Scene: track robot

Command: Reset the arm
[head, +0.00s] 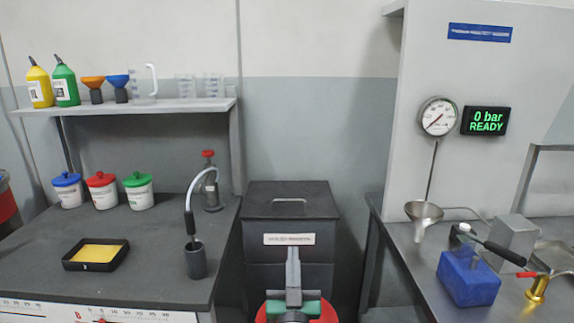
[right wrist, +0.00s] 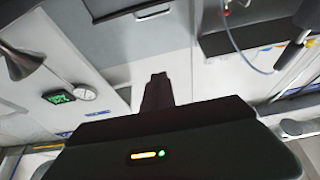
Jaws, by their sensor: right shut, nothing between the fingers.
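My right gripper (head: 293,252) shows at the bottom middle of the head view, pointing away from me in front of a dark lidded bin. Its narrow grey fingers are together, with nothing between them. In the right wrist view the dark fingers (right wrist: 157,80) also lie closed against each other, beyond the dark gripper body with its small lit indicators. No object touches the fingertips that I can see. My left gripper is not in view.
The dark bin (head: 290,200) stands between the benches. The right bench carries a blue block (head: 468,278), a funnel (head: 422,215) and a brass fitting (head: 537,290). The display (head: 485,121) reads "0 bar READY".

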